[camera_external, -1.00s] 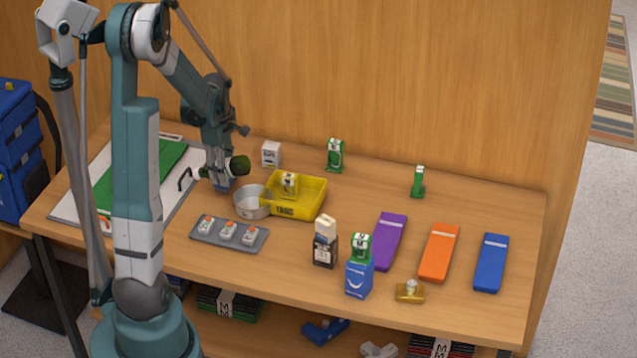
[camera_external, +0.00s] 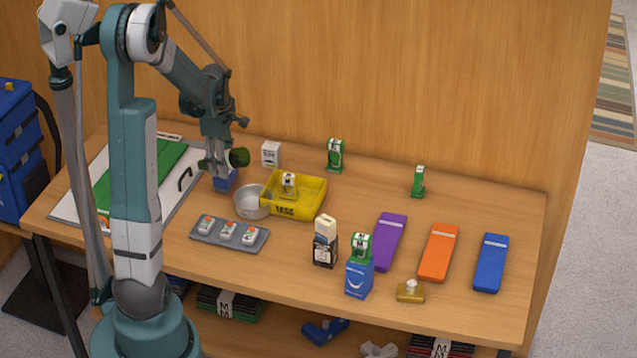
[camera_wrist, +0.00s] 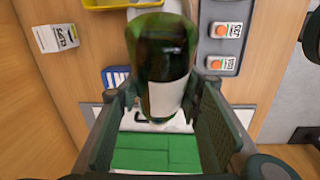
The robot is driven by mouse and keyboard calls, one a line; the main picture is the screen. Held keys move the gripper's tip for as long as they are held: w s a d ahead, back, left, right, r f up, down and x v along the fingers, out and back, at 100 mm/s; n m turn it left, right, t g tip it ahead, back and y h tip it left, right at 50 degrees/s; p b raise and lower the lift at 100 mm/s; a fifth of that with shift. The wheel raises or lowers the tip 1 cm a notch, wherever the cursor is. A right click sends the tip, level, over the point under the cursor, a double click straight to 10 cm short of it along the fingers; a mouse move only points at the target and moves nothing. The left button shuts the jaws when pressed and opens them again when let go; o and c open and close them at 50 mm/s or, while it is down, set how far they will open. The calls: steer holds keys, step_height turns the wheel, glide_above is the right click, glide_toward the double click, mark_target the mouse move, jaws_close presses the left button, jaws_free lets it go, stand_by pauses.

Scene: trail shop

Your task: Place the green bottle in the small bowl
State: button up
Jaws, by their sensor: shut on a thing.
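The green bottle (camera_wrist: 165,55) is dark green with a white label and lies between my gripper's fingers in the wrist view. Its round green end (camera_external: 239,157) also shows in the external view, tilted well over and held above the table. My gripper (camera_external: 215,165) is shut on it; in the wrist view the fingers (camera_wrist: 165,125) flank the bottle.
A yellow tray (camera_external: 316,207) with a small box touches or nearly touches the bowl's right side. A blue box (camera_external: 224,181) stands below my gripper. A grey tray (camera_external: 212,237) with several small items lies in front. A white box (camera_external: 271,154) stands behind.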

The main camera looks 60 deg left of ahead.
mark_target(249, 160)
steer(key=w+d+r+p, duration=0.1)
steer(key=w+p, duration=0.1)
steer(key=w+d+r+m+p, duration=0.1)
steer(key=w+d+p, duration=0.1)
steer(key=w+d+r+m+p, duration=0.1)
steer(key=w+d+r+p, duration=0.1)
steer(key=shift+d, duration=0.25)
steer(key=shift+w+d+r+p, duration=0.25)
steer(key=shift+w+d+p, duration=0.3)
steer(key=shift+w+d, duration=0.05)
steer(key=shift+f, duration=0.15)
steer(key=shift+f, duration=2.75)
steer(key=shift+f, duration=0.1)
step_height(249, 160, down, 4)
